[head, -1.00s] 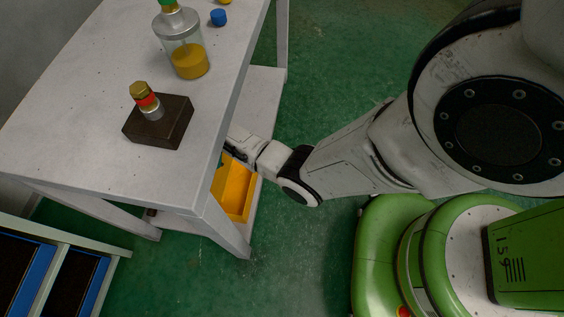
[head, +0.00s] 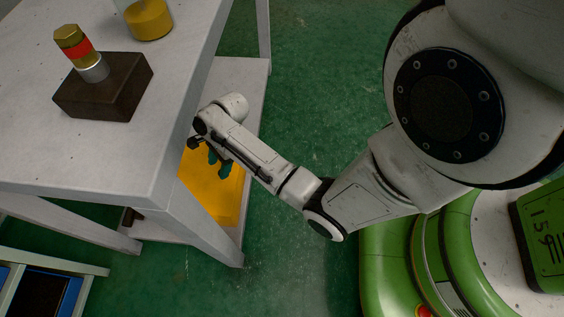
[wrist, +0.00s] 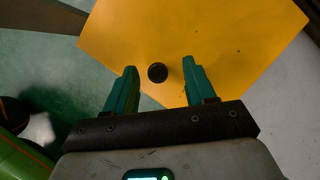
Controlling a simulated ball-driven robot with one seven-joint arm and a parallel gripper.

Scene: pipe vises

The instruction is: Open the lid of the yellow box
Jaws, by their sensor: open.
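The yellow box (head: 217,194) sits on the low shelf under the table, partly hidden by the table edge and my gripper. In the wrist view its flat yellow lid (wrist: 225,42) fills the upper part and looks shut. A round dark knob (wrist: 157,73) stands on the lid. My gripper (head: 217,165) has teal fingers and is close over the box. In the wrist view my gripper (wrist: 159,82) is open, with one finger on each side of the knob and a gap to both. Nothing is held.
The white table (head: 150,160) overhangs the shelf, with its edge and front leg close to my arm. On it stand a dark block with a brass fitting (head: 85,85) and a jar of yellow liquid (head: 148,18).

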